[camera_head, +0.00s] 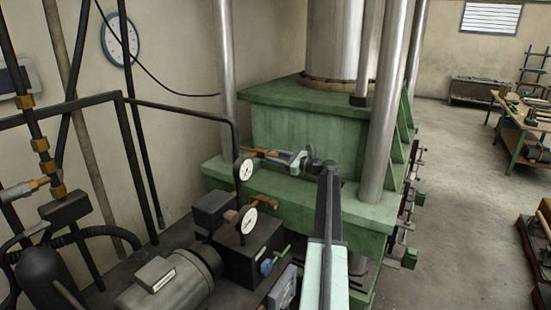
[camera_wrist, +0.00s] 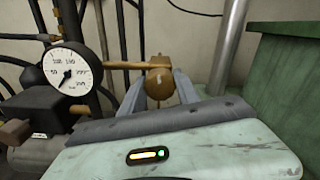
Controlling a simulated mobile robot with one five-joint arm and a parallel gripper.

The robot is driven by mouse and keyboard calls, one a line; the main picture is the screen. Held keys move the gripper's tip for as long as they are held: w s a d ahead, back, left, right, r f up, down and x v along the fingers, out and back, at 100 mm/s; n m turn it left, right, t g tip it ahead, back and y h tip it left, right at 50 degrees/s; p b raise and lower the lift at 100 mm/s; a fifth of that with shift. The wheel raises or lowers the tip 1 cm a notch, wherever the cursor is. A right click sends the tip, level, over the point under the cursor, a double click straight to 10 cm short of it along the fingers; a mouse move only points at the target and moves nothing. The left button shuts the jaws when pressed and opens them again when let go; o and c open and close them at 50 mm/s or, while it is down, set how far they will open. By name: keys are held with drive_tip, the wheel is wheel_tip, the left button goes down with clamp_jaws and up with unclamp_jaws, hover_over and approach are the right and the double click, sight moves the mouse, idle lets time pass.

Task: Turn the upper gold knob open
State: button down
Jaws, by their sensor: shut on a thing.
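The upper gold knob (camera_head: 266,154) sits on a gold stem at the front of the green press, in the middle of the head view. In the wrist view the gold knob (camera_wrist: 160,77) is round, with a gold bar running left from it. My gripper (camera_head: 280,157) reaches it from the right. In the wrist view the two grey fingers of my gripper (camera_wrist: 160,88) stand on either side of the knob and are shut on it. The fingers hide parts of its sides. A lower gold fitting (camera_head: 262,199) shows below, partly behind a pressure gauge.
A pressure gauge (camera_head: 244,170) stands close left of the knob; it also shows in the wrist view (camera_wrist: 72,70). A second gauge (camera_head: 247,220) is below. Dark pipes and a motor (camera_head: 172,283) fill the left. A steel column (camera_head: 384,110) rises at right. Open floor lies farther right.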

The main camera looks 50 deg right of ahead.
drive_tip(key=n, duration=1.3)
drive_tip(key=shift+d, duration=0.1)
drive_tip(key=shift+n, duration=1.7)
drive_tip(key=c, duration=0.9)
unclamp_jaws()
